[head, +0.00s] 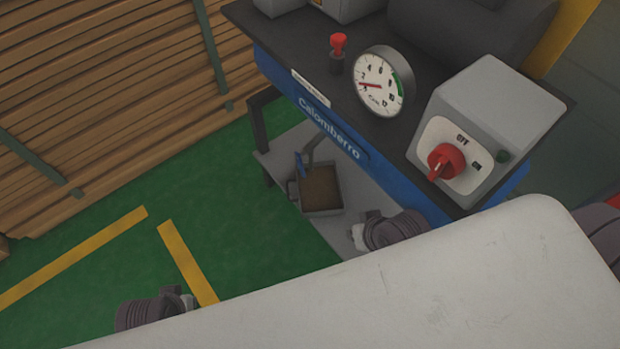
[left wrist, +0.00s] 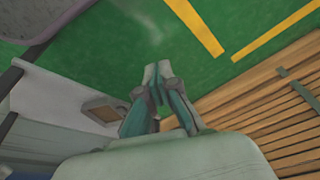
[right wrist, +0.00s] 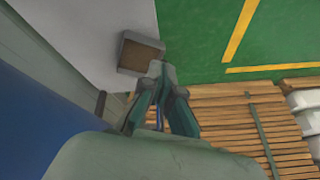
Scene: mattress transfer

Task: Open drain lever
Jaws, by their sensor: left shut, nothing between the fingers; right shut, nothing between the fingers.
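The drain lever (head: 300,164) is a small blue handle at the drain pipe (head: 317,147), under the front edge of the machine (head: 375,178). A grey pan (head: 323,211) with a brown inside sits just below it. My right gripper (head: 358,238) is shut and empty, low and to the right of the pan, apart from the lever; its wrist partly hides its fingers. In the right wrist view its closed fingertips (right wrist: 156,68) overlap the view of the pan (right wrist: 141,55). My left gripper (head: 188,299) is shut and empty over the green floor, far from the lever.
The machine's top carries a pressure gauge (head: 381,83), a red valve knob (head: 338,45) and a grey switch box (head: 497,120) with a red rotary switch (head: 443,161). Stacked wooden planks (head: 90,90) stand at the left. The green floor (head: 180,220) between is clear.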

